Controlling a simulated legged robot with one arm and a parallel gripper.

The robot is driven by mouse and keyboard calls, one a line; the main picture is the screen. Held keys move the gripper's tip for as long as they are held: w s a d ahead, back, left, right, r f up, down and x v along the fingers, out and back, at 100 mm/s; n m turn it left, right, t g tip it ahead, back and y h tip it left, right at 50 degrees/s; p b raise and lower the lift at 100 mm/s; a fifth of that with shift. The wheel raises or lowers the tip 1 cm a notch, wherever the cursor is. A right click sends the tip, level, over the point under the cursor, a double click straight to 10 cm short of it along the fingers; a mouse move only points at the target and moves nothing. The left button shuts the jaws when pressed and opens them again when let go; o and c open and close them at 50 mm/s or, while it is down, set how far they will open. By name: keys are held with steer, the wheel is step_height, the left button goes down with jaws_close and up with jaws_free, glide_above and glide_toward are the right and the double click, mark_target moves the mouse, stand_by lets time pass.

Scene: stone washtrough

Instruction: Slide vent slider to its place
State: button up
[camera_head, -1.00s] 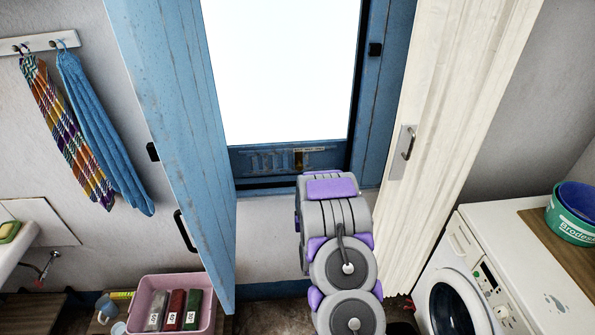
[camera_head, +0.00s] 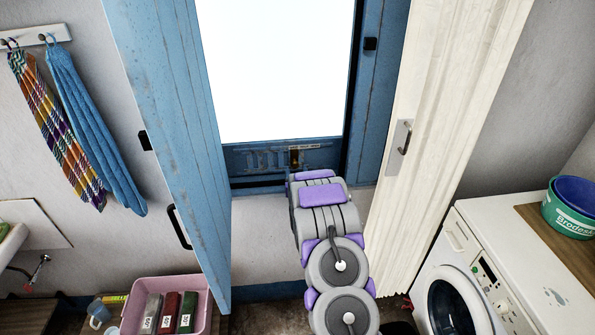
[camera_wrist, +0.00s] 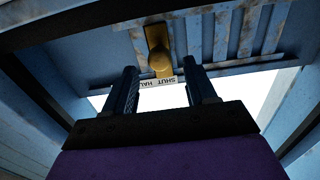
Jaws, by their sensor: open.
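The vent slider is a blue slatted panel (camera_head: 265,158) low in the blue door frame, under the bright opening. Its brass knob (camera_head: 294,157) stands just beyond the end of my arm. In the wrist view the knob (camera_wrist: 159,50) is ahead of my gripper (camera_wrist: 161,70), in line with the gap between the two dark fingers. The fingers are open, one on each side of that line; I cannot tell whether the knob is between them, and I see no contact. Slats (camera_wrist: 225,32) lie right of the knob. A label reading "SHUT HAL…" (camera_wrist: 160,82) is partly hidden. The head view hides my fingers.
A blue door leaf (camera_head: 180,140) stands open on the left, and a cream panel (camera_head: 440,130) with a handle on the right. A washing machine (camera_head: 480,230) is at right. A pink tub (camera_head: 145,290) stands lower left. Towels (camera_head: 90,130) hang at left.

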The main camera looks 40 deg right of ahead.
mark_target(295, 161)
steer(key=shift+x, duration=0.95)
steer(key=shift+w+d+f, duration=0.1)
steer(key=shift+w+d, duration=0.1)
steer(key=shift+d, duration=0.1)
steer(key=shift+c, duration=0.3)
steer(key=shift+a, duration=0.3)
steer(key=c, duration=0.5)
jaws_close()
